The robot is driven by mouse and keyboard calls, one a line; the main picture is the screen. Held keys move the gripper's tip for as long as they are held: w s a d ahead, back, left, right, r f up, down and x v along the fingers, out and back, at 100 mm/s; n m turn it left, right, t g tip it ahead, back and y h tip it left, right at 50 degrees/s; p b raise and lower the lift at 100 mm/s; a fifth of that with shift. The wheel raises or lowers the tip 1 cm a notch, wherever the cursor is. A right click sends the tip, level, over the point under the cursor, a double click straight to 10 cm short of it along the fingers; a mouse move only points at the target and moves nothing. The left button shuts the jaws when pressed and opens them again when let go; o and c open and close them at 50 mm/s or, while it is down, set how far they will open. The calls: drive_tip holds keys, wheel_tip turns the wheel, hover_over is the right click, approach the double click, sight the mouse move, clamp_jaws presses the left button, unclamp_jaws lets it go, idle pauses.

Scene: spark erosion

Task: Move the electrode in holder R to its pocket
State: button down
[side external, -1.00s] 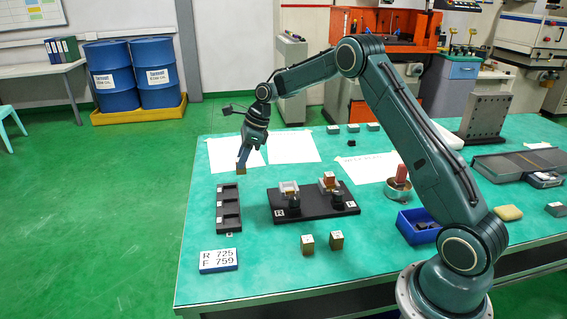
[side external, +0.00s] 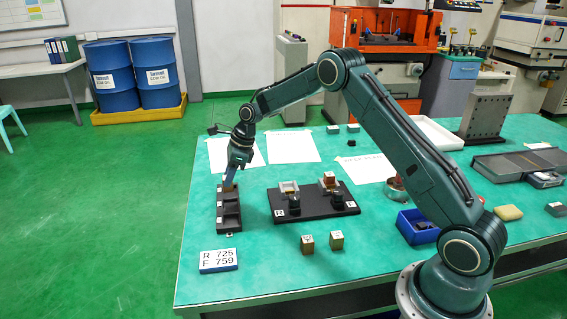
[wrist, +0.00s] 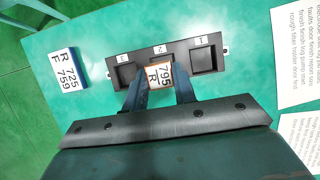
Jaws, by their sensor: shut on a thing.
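My gripper (side external: 230,182) is shut on a small block-shaped electrode with a pale, orange-edged top (wrist: 158,76), which reads 795 and R in the wrist view. It holds it over the black three-pocket tray (side external: 220,212); in the wrist view the block covers most of the middle pocket of the tray (wrist: 180,63). The outer pockets look empty. How high the block is above the tray I cannot tell. The black fixture (side external: 313,208) bears two holders: the left holder (side external: 289,189) shows no copper block, the right one holds a copper-coloured block (side external: 330,178).
A card (side external: 219,260) reading R 725, F 759 lies in front of the tray; it also shows in the wrist view (wrist: 67,69). Two small blocks (side external: 307,244) stand before the fixture. White papers (side external: 293,147) lie behind. A blue bin (side external: 414,225) sits right of the fixture.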

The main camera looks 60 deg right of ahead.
sight(231, 191)
drive_tip(key=shift+f, duration=2.95)
drive_tip(key=shift+f, duration=0.25)
drive_tip(key=c, duration=1.1)
unclamp_jaws()
drive_tip(key=shift+f, duration=0.1)
drive_tip(key=shift+o, duration=0.2)
drive_tip(key=v, duration=1.4)
